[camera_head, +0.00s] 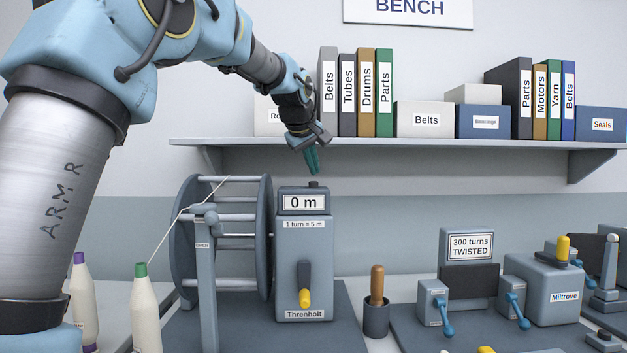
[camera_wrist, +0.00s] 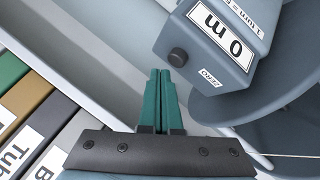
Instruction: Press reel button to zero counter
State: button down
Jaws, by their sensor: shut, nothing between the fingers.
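The reel counter (camera_head: 304,260) is a grey-blue box with a display reading "0 m" and a "1 turn = 5 m" label. Its small dark button (camera_head: 314,184) sits on top; in the wrist view the button (camera_wrist: 178,57) is a round black knob near a "ZERO" label. My gripper (camera_head: 313,168) is shut and empty, with green fingers pointing down just above the button in the head view. In the wrist view the gripper (camera_wrist: 160,75) has its fingertips beside the button, seemingly apart from it. The reel (camera_head: 186,260) stands left of the counter with a pale thread on it.
A shelf (camera_head: 400,146) with binders and boxes runs behind, close to my gripper. A wooden-handled tool (camera_head: 377,283) stands in a cup to the right of the counter. A "300 turns TWISTED" machine (camera_head: 470,246) is at right.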

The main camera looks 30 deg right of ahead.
aim_at(313, 183)
notch_tip(313, 183, up, 5)
jog(key=p, duration=0.4)
dwell(0.3)
dwell(0.6)
